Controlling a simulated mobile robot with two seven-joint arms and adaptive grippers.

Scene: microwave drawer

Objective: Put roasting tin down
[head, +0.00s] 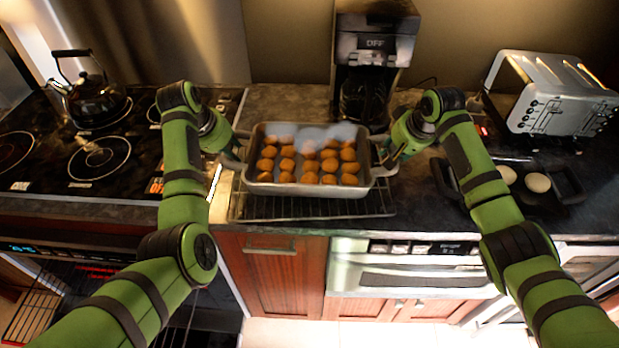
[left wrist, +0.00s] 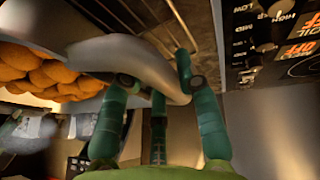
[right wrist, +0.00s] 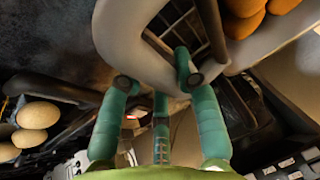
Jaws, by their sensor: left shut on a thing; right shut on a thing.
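The roasting tin (head: 310,189) is a grey metal pan filled with rows of round golden-brown pieces (head: 329,166), with pale steam over its back part. It sits level over a wire rack (head: 300,212) on the counter. I cannot tell whether it touches the rack. My left gripper (head: 234,152) is shut on the tin's left handle, which shows between the fingers in the left wrist view (left wrist: 150,72). My right gripper (head: 386,158) is shut on the right handle, which shows in the right wrist view (right wrist: 135,45).
A coffee maker (head: 372,60) stands behind the tin. A stovetop (head: 60,160) with a black kettle (head: 88,95) is at left. A toaster (head: 550,95) and a black pan (head: 565,185) with pale round pieces (head: 537,183) are at right. An open oven (head: 110,290) is below left.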

